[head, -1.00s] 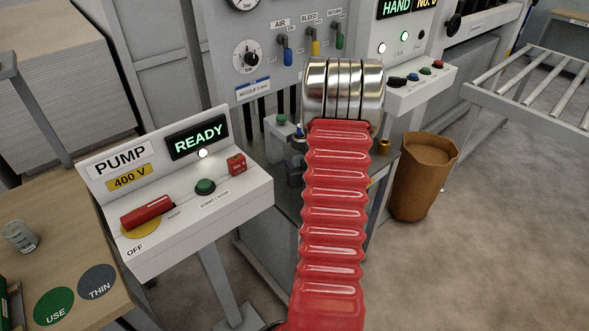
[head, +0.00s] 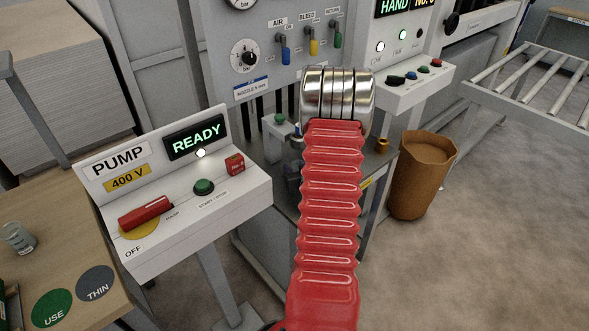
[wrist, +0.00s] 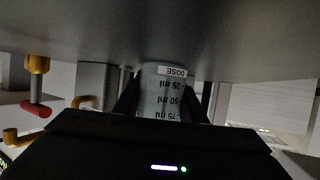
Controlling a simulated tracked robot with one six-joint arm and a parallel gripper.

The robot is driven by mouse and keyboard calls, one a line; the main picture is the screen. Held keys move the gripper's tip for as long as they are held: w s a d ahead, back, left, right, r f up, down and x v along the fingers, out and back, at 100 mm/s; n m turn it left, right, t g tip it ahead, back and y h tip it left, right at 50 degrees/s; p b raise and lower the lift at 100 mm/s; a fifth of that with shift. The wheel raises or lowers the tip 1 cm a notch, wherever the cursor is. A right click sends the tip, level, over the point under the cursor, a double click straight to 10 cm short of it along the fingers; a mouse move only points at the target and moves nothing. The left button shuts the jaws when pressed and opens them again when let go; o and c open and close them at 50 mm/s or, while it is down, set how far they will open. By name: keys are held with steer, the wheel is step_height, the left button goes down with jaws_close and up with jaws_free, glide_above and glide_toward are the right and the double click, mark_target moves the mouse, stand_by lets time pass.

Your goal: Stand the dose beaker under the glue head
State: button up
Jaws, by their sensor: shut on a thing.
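The dose beaker (wrist: 163,94) shows in the wrist view, clear, with a DOSE label and millilitre marks that read upside down in this picture. My gripper (wrist: 163,98) is shut on it, with a dark finger on each side. A broad grey surface (wrist: 190,30) fills the top of the wrist view, close to the label end of the beaker; I cannot tell whether they touch. In the head view my red arm sleeve and chrome wrist hide the gripper and the beaker. I cannot make out the glue head in either view.
A grey pump console (head: 200,215) stands left of my arm. A panel with air, bleed and return levers (head: 313,40) rises behind it. A brown bin (head: 420,180) stands right. Another small glass (head: 18,238) is on the wooden bench (head: 50,215). A brass-and-red fitting (wrist: 36,85) is left of the beaker.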

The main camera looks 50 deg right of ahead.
steer(key=shift+f, duration=0.1)
steer(key=o, duration=1.1)
steer(key=v, duration=1.2)
